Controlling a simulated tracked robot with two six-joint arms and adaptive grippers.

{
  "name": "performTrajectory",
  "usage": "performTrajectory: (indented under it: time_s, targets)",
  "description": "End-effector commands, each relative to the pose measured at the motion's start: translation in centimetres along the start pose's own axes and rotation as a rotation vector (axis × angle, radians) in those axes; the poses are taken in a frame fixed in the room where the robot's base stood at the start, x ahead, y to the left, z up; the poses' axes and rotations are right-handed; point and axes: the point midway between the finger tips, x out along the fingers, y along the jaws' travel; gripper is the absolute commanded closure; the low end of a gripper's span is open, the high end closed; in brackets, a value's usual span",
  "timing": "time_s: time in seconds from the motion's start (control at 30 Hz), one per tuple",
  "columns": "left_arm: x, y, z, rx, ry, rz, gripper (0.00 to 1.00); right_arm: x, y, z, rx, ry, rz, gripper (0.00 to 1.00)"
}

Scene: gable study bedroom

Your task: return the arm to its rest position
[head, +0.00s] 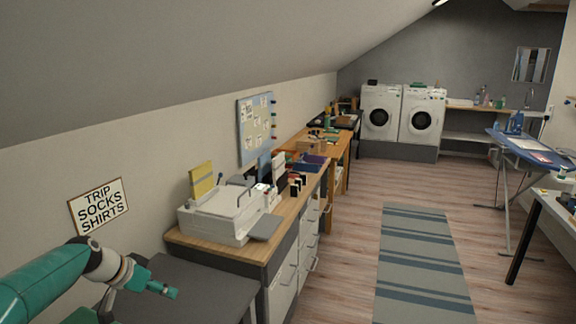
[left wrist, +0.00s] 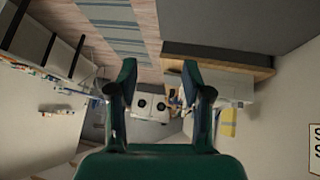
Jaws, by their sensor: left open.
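My left arm comes in from the lower left in the head view. Its gripper (head: 162,291) is over the dark grey table (head: 195,288) and looks empty. In the left wrist view the two green fingers of the left gripper (left wrist: 160,80) stand wide apart with nothing between them. The room appears upside down in that view. My right gripper is in neither view.
A wooden-topped cabinet (head: 283,262) with a white machine (head: 215,216) on it stands beside the grey table. A sign (head: 98,206) hangs on the wall close to my left arm. A striped rug (head: 420,262) lies on open floor. An ironing board (head: 528,150) stands at the right.

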Motion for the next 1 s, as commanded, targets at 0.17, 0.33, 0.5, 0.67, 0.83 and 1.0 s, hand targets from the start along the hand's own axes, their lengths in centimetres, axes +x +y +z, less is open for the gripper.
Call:
performTrajectory:
  time_s: [0.17,0.33,0.5,0.67,0.83,1.0]
  targets:
    - [7.2,3.9,5.9,-0.033,-0.139,0.087,0.51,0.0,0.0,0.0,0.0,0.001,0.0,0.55]
    - [13.8,9.3,14.1,-0.1,-0.292,0.149,0.51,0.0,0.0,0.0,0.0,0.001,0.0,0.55]
    - [17.8,15.5,23.3,-0.18,-0.434,0.176,0.51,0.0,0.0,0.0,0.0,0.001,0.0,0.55]
    - [18.7,21.8,32.4,-0.272,-0.553,0.173,0.51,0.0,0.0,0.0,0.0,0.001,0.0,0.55]
    - [16.4,27.6,40.5,-0.399,-0.622,0.124,0.51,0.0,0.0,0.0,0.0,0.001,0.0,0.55]
    - [15.3,28.9,41.6,-0.55,-0.533,0.046,0.51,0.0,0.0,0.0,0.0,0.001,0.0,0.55]
